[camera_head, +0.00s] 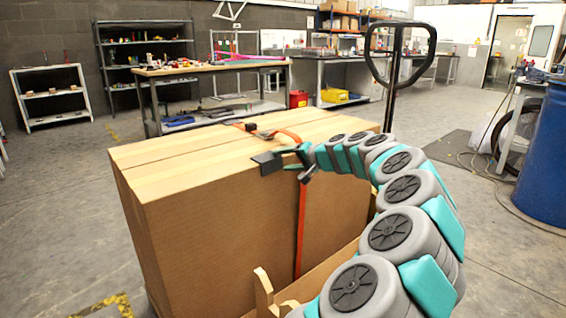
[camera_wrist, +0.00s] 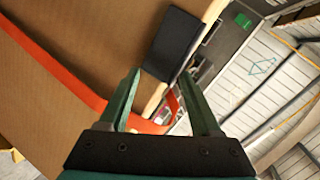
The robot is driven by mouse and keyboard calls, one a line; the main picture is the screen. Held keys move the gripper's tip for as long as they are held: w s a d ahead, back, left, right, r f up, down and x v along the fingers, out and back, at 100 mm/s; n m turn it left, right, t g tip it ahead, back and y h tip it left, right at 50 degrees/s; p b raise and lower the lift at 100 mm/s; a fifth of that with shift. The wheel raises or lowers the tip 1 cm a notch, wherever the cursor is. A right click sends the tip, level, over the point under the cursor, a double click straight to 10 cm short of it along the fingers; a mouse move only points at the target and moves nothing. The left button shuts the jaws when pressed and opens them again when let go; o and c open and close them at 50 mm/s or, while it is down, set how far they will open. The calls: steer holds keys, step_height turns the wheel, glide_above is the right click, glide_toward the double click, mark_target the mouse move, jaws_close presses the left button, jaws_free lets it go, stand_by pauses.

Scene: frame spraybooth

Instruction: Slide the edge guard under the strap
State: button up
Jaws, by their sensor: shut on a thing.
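A large cardboard box (camera_head: 220,215) has an orange strap (camera_head: 301,215) running over its top and down its front face. The strap also crosses the wrist view (camera_wrist: 55,72), passing behind my fingers. The black edge guard (camera_head: 267,162) is at the box's top front edge, just left of the strap and apart from it. In the wrist view the guard (camera_wrist: 172,42) is a dark plate against the box face, beyond my fingertips. My gripper (camera_head: 303,160) is shut on the guard's near end, in front of the strap; the exact contact is hard to see.
A dark buckle (camera_head: 250,127) sits on the strap on the box top. A cardboard-coloured tray (camera_head: 330,275) stands low in front of the box. A pallet-jack handle (camera_head: 394,85) rises behind. A blue barrel (camera_head: 545,155) stands at right. The floor at left is mostly clear.

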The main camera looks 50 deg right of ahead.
steer(key=shift+s+d+f, duration=0.1)
steer(key=shift+s+d, duration=0.05)
steer(key=shift+d, duration=1.45)
steer(key=shift+s+d, duration=0.15)
steer(key=shift+d, duration=1.4)
steer(key=shift+d, duration=0.2)
steer(key=o, duration=1.1)
steer(key=shift+s, duration=0.1)
steer(key=b, duration=0.1)
glide_toward(295, 156)
steer(key=shift+s+d, duration=0.2)
steer(key=shift+d, duration=0.1)
